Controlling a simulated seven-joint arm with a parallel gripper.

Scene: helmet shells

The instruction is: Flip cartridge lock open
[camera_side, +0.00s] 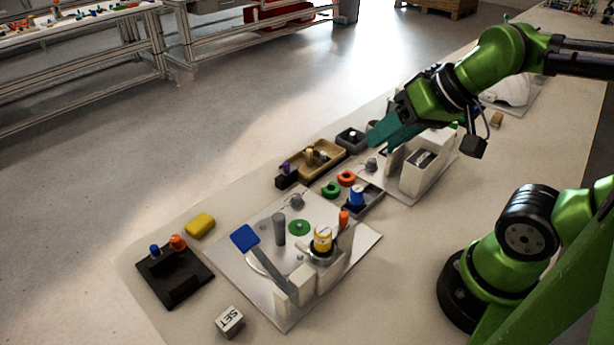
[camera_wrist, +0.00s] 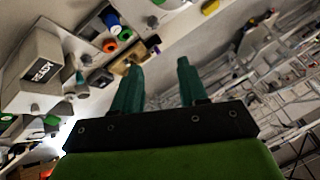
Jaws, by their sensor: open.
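My gripper (camera_side: 392,134) is at the upper right in the side view, above the far plate and beside a light housing (camera_side: 428,165). Its teal fingers (camera_wrist: 158,66) are spread with nothing between them in the wrist view. On the near plate (camera_side: 350,251), a grey lever (camera_side: 270,268) with a blue end (camera_side: 244,237) slopes up to the left from light blocks (camera_side: 303,279). A yellow, white-topped cylinder (camera_side: 322,240) stands in a round holder beside it. Which part is the cartridge lock I cannot tell for sure. My gripper is well apart from the lever.
A black fixture (camera_side: 174,282), yellow block (camera_side: 200,224) and SET block (camera_side: 229,321) are at the near left. The housing in the wrist view reads READY (camera_wrist: 42,72).

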